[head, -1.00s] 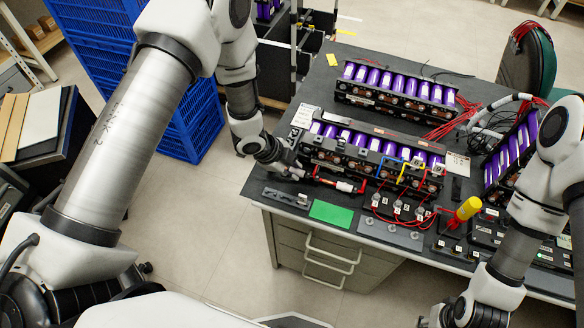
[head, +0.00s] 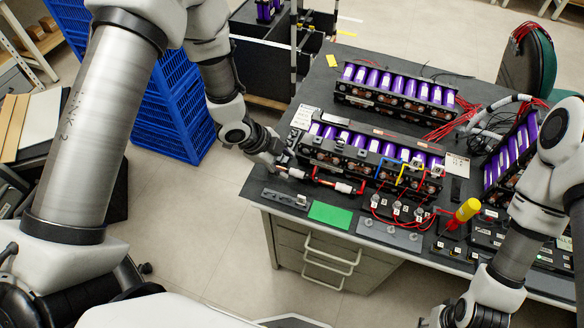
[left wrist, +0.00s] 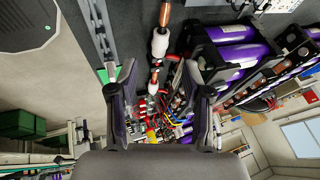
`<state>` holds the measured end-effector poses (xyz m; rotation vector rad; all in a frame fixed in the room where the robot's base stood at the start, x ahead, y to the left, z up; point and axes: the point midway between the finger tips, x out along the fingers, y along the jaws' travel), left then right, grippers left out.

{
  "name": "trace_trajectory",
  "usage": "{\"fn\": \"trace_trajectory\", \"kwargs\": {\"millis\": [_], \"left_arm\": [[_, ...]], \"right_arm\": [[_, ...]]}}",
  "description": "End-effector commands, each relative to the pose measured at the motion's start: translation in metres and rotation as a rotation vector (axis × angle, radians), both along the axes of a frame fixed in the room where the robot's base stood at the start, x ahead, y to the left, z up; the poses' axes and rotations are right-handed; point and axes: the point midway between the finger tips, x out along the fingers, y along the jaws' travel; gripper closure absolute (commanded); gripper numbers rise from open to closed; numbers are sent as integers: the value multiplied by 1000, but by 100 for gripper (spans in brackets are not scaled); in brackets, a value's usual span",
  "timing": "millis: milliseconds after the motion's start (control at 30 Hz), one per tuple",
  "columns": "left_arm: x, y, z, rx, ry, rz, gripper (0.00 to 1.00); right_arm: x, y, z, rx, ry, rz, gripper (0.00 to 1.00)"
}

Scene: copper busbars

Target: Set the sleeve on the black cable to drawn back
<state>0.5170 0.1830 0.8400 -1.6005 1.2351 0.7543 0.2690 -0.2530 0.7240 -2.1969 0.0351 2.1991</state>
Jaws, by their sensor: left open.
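A thin cable run lies along the front of the near battery module. In the head view it has a white sleeve (head: 296,173) at its left end and another white sleeve (head: 344,188) further right, with red stretches between. In the left wrist view a white sleeve (left wrist: 160,44) sits below a bare copper end (left wrist: 165,14), with dark and copper parts under it. I cannot tell for certain which stretch is the black cable. My left gripper (head: 279,163) is open and empty beside the left end; its spread fingers show in the left wrist view (left wrist: 158,84). My right gripper (head: 450,315) is at the bottom edge, its fingers unclear.
The near battery module (head: 370,155) stands right behind the cable run, with another (head: 395,90) farther back. A green patch (head: 330,213), a grey strip (head: 285,198) and a yellow-handled tool (head: 466,210) lie toward the table's front. Blue crates (head: 170,115) stand left of the table.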

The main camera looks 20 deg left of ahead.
Motion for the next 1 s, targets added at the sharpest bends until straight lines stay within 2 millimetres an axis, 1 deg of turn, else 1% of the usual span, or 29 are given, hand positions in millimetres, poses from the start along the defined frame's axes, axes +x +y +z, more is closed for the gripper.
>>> {"fn": "trace_trajectory", "kwargs": {"millis": [33,100,233,367,767,867,967,1000], "left_arm": [[-3,5,13,-2,-3,4,51],[-8,11,27,-2,-2,3,51],[-14,18,44,-1,0,2,51],[-17,20,49,0,0,0,51],[-17,20,49,0,1,0,51],[-20,20,43,0,15,0,51],[-41,19,13,6,86,-7,51],[-59,18,-5,8,137,-10,51]], "right_arm": [[0,0,0,0,0,0,64],[0,0,0,0,0,0,64],[0,0,0,0,0,0,64],[0,0,0,0,0,0,64],[0,0,0,0,0,0,64],[0,0,0,0,0,0,64],[0,0,0,0,0,0,64],[0,0,0,0,0,0,64]]}}
